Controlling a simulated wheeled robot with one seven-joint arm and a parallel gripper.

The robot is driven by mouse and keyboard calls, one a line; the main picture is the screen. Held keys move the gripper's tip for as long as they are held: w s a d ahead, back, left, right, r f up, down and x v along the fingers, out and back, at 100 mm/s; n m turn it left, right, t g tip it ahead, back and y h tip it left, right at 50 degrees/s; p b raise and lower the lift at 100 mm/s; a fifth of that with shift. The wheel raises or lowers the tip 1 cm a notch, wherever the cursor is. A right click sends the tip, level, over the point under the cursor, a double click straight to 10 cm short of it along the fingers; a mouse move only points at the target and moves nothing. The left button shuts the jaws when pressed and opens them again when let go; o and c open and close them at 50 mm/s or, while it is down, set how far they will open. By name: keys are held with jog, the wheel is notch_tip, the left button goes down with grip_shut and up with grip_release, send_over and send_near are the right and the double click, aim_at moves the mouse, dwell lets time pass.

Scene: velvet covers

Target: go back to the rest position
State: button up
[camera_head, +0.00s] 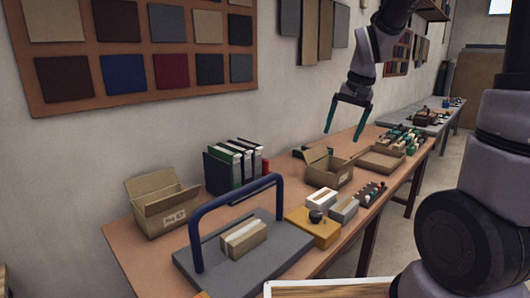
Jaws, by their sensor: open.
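My gripper (348,118) hangs in the air above the far half of the long wooden table (135,255), with its fingers pointing down. Its two green fingers are spread apart and nothing shows between them. In the picture it stands above and right of the open cardboard box (328,172), apart from the things on the table. My arm comes down into view from the top edge, and a large part of it fills the right side of the picture.
A grey board (190,262) with a tall blue arch (230,197) and a taped carton (244,238) is near. A second open box (160,205), a binder rack (228,170), a yellow block (313,228) and a shallow tray (381,160) stand along the table. The wall is close behind.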

jog(key=s+d+r+t, duration=0.1)
jog(key=s+r+t, duration=0.1)
jog(key=s+r, duration=0.3)
jog(key=s+d+r+t, duration=0.1)
jog(key=s+r+t, duration=0.1)
jog(key=s+r, duration=0.4)
jog(key=s, duration=0.5)
jog(key=shift+s+d, duration=0.35)
